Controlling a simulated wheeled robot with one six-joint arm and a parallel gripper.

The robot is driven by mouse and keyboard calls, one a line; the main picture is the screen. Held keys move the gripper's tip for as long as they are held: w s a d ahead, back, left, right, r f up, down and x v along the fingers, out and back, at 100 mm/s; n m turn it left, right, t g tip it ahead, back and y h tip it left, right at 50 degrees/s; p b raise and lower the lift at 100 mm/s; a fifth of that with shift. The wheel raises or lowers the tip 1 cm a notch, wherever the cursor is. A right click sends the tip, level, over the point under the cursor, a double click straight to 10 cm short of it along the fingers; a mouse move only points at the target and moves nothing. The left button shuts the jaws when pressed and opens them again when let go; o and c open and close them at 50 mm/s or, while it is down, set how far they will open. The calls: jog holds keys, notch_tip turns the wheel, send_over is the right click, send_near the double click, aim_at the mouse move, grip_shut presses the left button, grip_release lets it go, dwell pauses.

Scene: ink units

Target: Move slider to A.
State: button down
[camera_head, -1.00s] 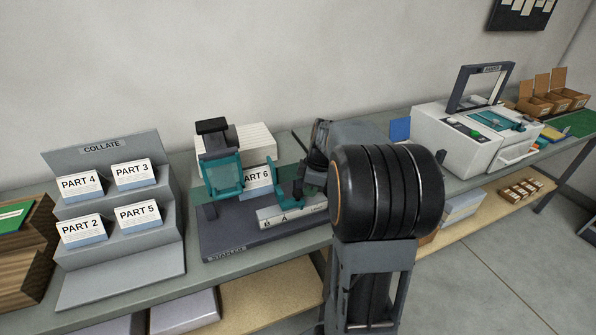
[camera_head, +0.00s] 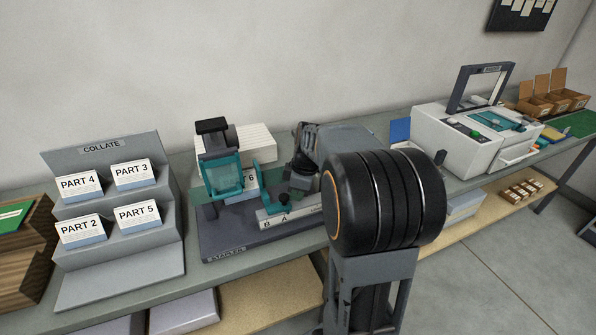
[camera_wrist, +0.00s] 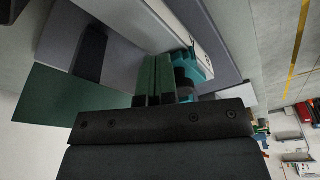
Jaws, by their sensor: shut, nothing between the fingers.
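The stapler (camera_head: 222,243) is a dark base with a teal head on a post. On its front a pale bar carries the letters B and A (camera_head: 284,218), with B left of A. The slider (camera_head: 285,207) is teal with a dark knob. It sits on the bar just above the letter A. My gripper (camera_head: 302,182) is low over the base, just right of the slider, partly hidden by my arm. In the wrist view its fingers (camera_wrist: 155,70) are shut and empty beside the teal slider (camera_wrist: 190,75); I cannot tell whether they touch.
Left of the stapler stands the COLLATE rack (camera_head: 115,270) with several part stacks. A white paper stack (camera_head: 255,140) stands behind the stapler. A pale machine (camera_head: 455,140) with a dark frame is to the right. The wall closes off the back.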

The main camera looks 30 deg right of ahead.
jog(key=shift+a, duration=0.45)
jog(key=shift+d, duration=0.6)
jog(key=shift+d+r, duration=0.1)
jog(key=shift+r, duration=0.05)
notch_tip(320, 180, up, 7)
jog(key=p, duration=0.5)
